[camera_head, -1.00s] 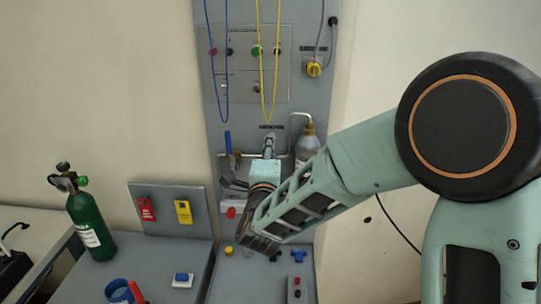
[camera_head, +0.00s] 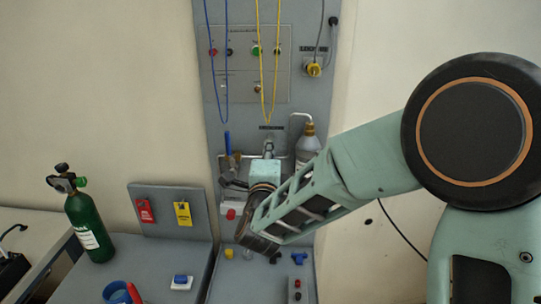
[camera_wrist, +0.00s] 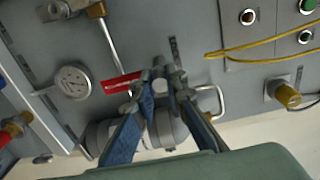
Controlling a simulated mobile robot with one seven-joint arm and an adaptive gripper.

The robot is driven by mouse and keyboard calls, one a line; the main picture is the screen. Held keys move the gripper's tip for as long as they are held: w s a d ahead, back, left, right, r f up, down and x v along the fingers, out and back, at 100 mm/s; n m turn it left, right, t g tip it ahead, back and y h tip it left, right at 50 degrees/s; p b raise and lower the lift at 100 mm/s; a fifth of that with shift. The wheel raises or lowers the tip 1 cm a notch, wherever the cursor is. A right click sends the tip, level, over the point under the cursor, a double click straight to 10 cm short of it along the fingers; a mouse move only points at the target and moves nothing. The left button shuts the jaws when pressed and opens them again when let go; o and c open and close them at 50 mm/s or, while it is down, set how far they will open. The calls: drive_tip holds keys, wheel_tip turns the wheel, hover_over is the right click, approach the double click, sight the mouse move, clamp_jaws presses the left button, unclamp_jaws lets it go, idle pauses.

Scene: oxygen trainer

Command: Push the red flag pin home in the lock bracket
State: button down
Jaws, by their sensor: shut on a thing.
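In the wrist view, my gripper (camera_wrist: 160,78) has its two blue-grey fingers closed together at the panel, their tips against a small grey fitting. The red flag pin (camera_wrist: 121,82) shows as a flat red strip, sticking out to the left of the fingertips. The fingers are shut on its inner end. They cover the pin's shank and most of the lock bracket, so how deep the pin sits cannot be seen. In the head view my wrist and forearm block this spot.
A round gauge (camera_wrist: 73,80) lies left of the fingers in the wrist view, and a brass fitting (camera_wrist: 95,10) lies above. A yellow hose (camera_wrist: 255,50) runs to the right. In the head view, a green cylinder (camera_head: 88,225) and a grey bottle (camera_head: 308,145) stand nearby.

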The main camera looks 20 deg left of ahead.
drive_tip(key=b+v, duration=0.2)
drive_tip(key=v, duration=0.6)
idle(1.4)
drive_tip(key=shift+w+b, duration=0.1)
drive_tip(key=shift+b, duration=0.2)
